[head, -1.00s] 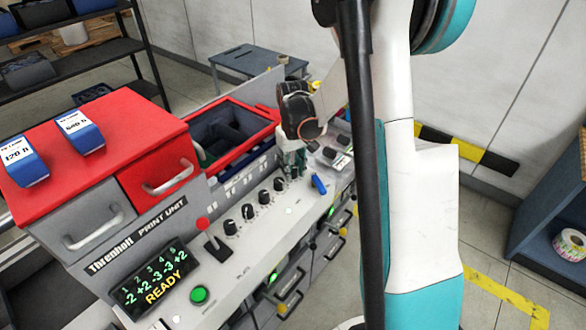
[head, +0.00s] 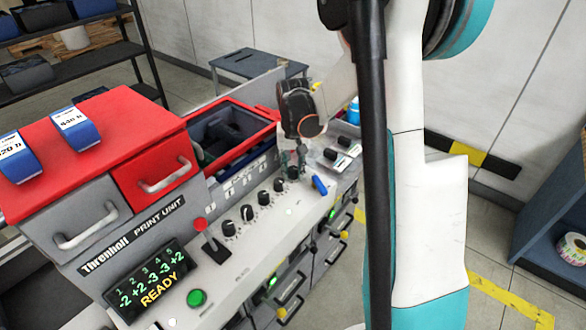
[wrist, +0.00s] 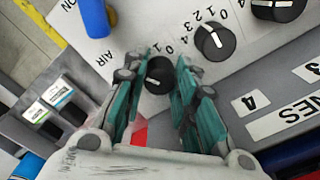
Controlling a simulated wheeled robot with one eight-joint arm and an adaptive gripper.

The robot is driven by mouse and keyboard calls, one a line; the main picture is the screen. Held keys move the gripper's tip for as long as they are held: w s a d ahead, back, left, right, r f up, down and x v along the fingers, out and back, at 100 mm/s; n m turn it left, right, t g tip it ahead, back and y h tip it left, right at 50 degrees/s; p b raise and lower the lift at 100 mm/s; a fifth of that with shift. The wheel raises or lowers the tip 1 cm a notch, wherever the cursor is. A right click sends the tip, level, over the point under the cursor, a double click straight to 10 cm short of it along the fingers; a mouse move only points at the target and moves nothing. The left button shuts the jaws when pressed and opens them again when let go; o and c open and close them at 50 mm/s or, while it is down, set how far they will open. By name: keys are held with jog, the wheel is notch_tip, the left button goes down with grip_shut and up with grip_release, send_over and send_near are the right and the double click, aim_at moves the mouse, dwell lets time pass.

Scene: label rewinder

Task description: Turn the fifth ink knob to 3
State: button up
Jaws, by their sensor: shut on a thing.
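The fifth ink knob (head: 293,173) is the black one at the far end of a row of several knobs on the pale sloping panel. My gripper (head: 291,158) reaches down over it, and its green fingers stand on both sides. In the wrist view the black knob (wrist: 157,76) sits between the fingers of my gripper (wrist: 164,62), which are shut on it. A small white pointer mark shows on it. Only 0 and 1 of its scale show clearly; fingers hide the rest. The display (head: 148,280) reads -2, +2, -3, -3, +2 and READY.
The neighbouring knob (wrist: 214,42) with its numbered scale is close on the right in the wrist view. A blue handle (head: 320,185) stands beside the fifth knob. A red-knobbed lever (head: 212,245) and a green button (head: 197,298) are nearer. An open red-edged bin (head: 262,122) lies behind.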

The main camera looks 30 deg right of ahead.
aim_at(293, 169)
jog(key=o, duration=0.8)
notch_tip(293, 169, up, 12)
dwell(0.3)
dwell(0.4)
